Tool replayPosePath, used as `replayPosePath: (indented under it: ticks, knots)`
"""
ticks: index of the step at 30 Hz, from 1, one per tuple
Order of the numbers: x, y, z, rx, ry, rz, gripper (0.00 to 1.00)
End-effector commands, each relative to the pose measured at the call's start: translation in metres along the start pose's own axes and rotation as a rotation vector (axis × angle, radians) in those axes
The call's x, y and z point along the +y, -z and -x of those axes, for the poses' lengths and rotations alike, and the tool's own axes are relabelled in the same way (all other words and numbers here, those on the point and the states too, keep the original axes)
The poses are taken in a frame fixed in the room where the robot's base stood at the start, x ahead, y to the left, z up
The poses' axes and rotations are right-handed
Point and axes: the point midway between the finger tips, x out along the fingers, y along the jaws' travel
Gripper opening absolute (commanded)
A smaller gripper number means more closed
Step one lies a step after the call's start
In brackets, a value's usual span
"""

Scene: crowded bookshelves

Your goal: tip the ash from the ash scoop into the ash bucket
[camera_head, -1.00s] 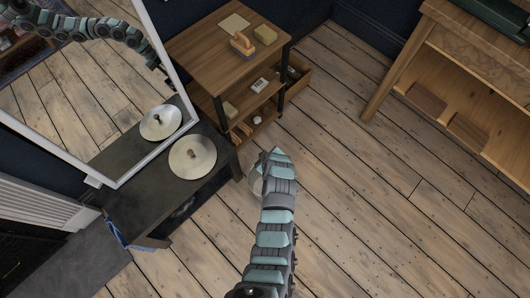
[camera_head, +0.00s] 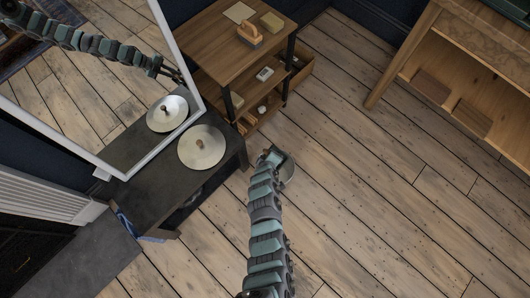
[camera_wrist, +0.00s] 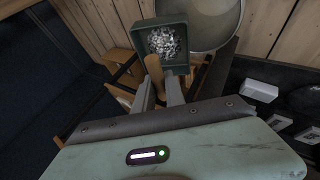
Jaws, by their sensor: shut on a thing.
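The ash scoop is a dark green square pan (camera_wrist: 147,48) with a wooden handle (camera_wrist: 155,72), seen in the wrist view. Grey, flaky ash (camera_wrist: 164,41) lies in it. My gripper (camera_wrist: 160,86) is shut on the handle. The ash bucket (camera_wrist: 208,25) is a round, pale metal vessel at the top of the wrist view, just right of the scoop, whose right edge overlaps it in the picture. I cannot tell the height between them.
A pale round lid with a knob (camera_head: 202,148) lies on a dark low table (camera_head: 150,190) beside a leaning mirror (camera_head: 130,80). A wooden shelf cart (camera_head: 215,45) holds a wooden-handled brush (camera_head: 249,34). A bookshelf (camera_head: 430,50) stands at right. Plank floor is clear between.

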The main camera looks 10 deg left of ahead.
Motion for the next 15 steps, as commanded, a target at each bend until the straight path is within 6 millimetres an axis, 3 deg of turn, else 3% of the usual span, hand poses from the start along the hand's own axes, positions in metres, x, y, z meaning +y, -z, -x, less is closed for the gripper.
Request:
replayPosePath:
  ticks: [15]
  knots:
    - [-0.0058, -0.0051, -0.0057, -0.002, -0.058, 0.02, 0.0]
